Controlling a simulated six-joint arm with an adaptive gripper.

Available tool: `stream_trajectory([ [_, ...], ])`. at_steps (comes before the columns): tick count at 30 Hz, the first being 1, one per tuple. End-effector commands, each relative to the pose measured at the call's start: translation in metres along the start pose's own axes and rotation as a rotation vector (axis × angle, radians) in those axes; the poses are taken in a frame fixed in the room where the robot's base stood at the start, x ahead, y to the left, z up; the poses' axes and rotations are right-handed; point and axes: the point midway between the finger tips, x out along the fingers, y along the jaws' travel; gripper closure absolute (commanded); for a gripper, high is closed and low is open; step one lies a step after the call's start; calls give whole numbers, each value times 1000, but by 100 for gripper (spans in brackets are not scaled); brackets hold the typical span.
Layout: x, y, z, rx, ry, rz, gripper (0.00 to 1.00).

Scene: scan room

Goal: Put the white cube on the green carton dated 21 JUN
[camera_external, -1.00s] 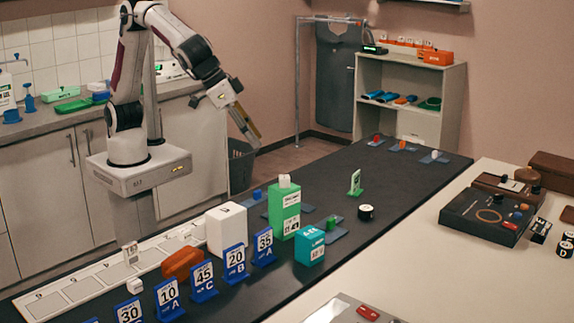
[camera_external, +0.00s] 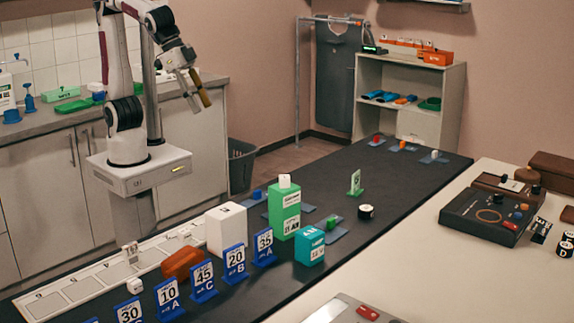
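A tall green carton (camera_external: 284,214) with white labels stands on the dark table; its date print is too small to read with certainty. A small white cube (camera_external: 285,181) sits on top of it. A shorter teal carton (camera_external: 310,247) stands to its right, its print also unclear. My gripper (camera_external: 196,95) is raised high at the upper left, well away from the cartons. Its fingers are apart with nothing visible between them.
A white block (camera_external: 227,230), an orange-brown object (camera_external: 182,264) and several blue number stands (camera_external: 235,262) crowd the near left of the cartons. A small green stand (camera_external: 355,183) and black round piece (camera_external: 366,212) are to the right. The far table middle is mostly clear.

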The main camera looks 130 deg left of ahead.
Motion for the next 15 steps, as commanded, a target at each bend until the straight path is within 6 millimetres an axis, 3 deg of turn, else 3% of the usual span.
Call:
stream_trajectory([
  [15, -34, -25, 104, 193, 6, 113, 63],
])
